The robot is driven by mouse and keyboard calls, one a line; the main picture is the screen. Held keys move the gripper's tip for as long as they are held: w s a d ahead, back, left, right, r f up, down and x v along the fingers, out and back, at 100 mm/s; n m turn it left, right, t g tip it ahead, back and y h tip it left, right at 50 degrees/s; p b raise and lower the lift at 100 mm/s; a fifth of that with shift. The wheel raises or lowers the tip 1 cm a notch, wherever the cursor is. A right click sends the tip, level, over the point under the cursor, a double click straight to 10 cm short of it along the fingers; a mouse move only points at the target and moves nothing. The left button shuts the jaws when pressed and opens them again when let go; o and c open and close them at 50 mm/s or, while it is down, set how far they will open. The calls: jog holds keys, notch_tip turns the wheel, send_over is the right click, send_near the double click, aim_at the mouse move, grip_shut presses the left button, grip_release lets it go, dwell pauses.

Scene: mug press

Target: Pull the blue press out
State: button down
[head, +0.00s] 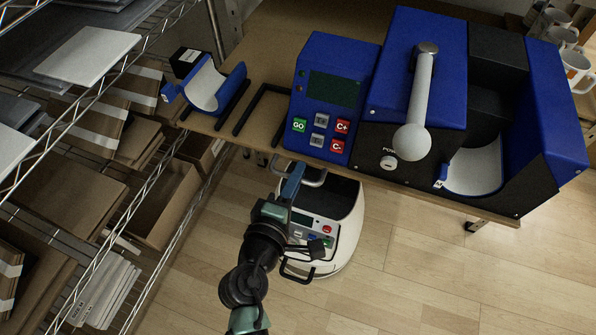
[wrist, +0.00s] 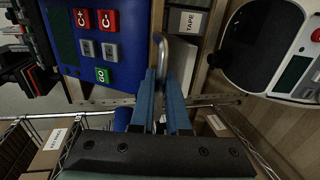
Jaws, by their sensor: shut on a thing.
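The blue press (head: 409,65) sits on a wooden board, with a grey lever (head: 413,110) ending in a round knob. Its blue control box (head: 330,95) stands on the left with a dark screen and buttons; the box also shows in the wrist view (wrist: 104,38). A metal handle (head: 314,180) sits at the board's front edge below the control box. It also shows as a bent bar in the wrist view (wrist: 163,48). My gripper (head: 292,182) is shut on this handle, its two blue fingers (wrist: 163,88) on either side of the bar.
A blue mug cradle (head: 208,90) lies on the board (head: 268,70) at left. White mugs (head: 575,64) stand at far right. A wire rack (head: 150,180) with boxes fills the left side. The floor (head: 430,260) is clear at front right.

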jog(key=c, duration=1)
grip_release()
jog(key=shift+w, duration=0.1)
jog(key=shift+c, duration=0.2)
jog(key=shift+o, duration=0.6)
jog(key=shift+r, duration=0.1)
jog(key=v, duration=1.3)
jog(key=shift+p, duration=0.45)
